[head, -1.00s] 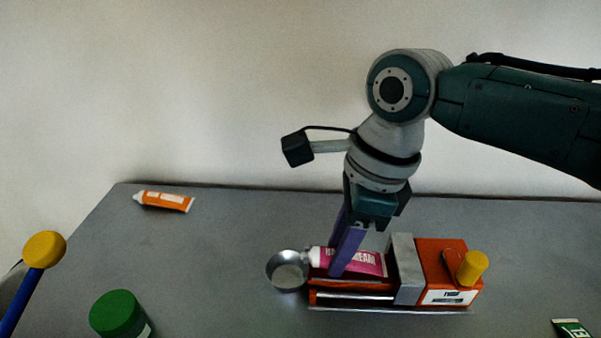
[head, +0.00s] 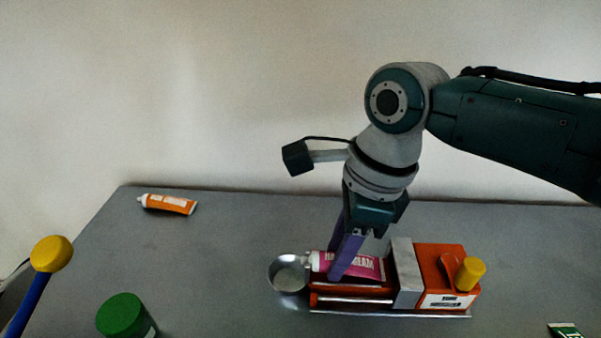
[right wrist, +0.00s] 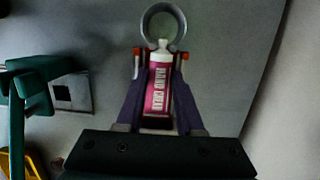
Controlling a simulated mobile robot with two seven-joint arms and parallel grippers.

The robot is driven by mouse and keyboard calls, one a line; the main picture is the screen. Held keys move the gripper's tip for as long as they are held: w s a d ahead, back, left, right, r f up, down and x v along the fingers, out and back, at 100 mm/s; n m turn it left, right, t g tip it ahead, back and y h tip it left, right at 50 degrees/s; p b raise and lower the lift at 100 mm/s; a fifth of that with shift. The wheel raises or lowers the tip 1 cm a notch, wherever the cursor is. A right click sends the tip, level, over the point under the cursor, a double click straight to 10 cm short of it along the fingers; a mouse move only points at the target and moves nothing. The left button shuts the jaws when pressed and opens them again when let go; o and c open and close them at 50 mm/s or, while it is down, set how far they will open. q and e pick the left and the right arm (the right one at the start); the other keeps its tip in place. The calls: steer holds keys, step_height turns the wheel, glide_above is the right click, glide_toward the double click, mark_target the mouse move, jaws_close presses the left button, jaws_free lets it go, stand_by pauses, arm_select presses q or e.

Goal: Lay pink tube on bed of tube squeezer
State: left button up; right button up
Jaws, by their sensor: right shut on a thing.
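The pink tube (head: 366,267) with a white cap lies along the top of the tube squeezer (head: 448,262), over its orange bed. Its cap end points left to the round metal dish (head: 290,274) and its flat end is by the grey block. My right gripper (head: 340,272) reaches down from above, its purple fingers shut on the tube. In the right wrist view the tube (right wrist: 159,88) lies between the fingers, cap toward the dish (right wrist: 163,22). Whether the tube rests fully on the bed is hard to tell. My left gripper is not in view.
An orange tube (head: 168,204) lies at the back left of the grey table (head: 220,270). A green cylinder (head: 125,315) stands front left, near a blue stick with a yellow knob (head: 52,253). A green tube (head: 565,330) shows at front right. The table's middle left is clear.

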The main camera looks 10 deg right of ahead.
stand_by(0.3)
steer(key=o, duration=1)
step_height(320, 180, up, 7)
steer(key=p, duration=0.8)
steer(key=shift+p, duration=0.3)
